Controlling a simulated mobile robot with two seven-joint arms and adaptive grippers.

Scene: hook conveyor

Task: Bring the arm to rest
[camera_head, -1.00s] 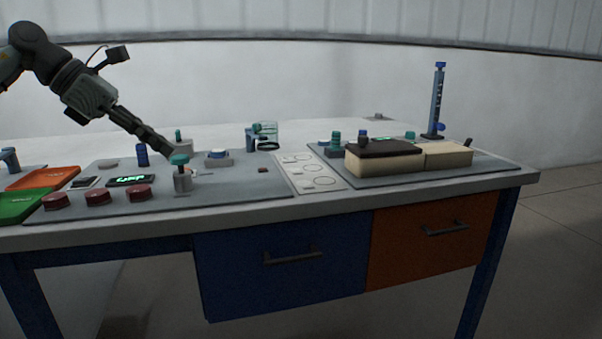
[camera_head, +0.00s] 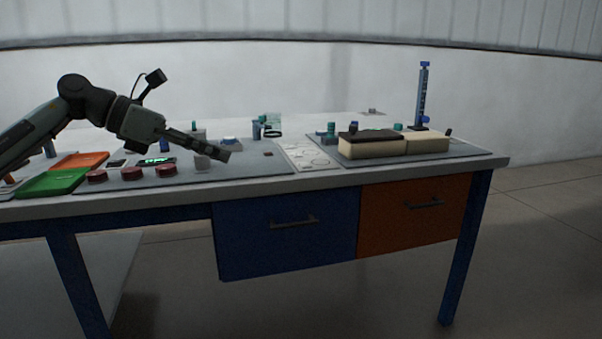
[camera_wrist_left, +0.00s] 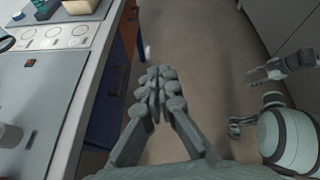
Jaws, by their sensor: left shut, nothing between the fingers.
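My left gripper (camera_head: 224,154) comes in from the left in the head view. It is shut and empty, and its arm hangs in front of the left part of the workbench (camera_head: 300,183). In the left wrist view its fingers (camera_wrist_left: 157,90) are together over the grey floor, beside the bench edge, with nothing between them. What looks like my right gripper (camera_wrist_left: 262,76) shows small at the right of the left wrist view, away from the bench. Its jaw opening is too small to judge.
The bench carries red buttons (camera_head: 131,173), a green tray (camera_head: 50,184), an orange tray (camera_head: 80,161), a black-topped beige block (camera_head: 370,147) and a blue upright post (camera_head: 422,95). Below are a blue drawer (camera_head: 285,245) and an orange drawer (camera_head: 415,220). The floor before the bench is clear.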

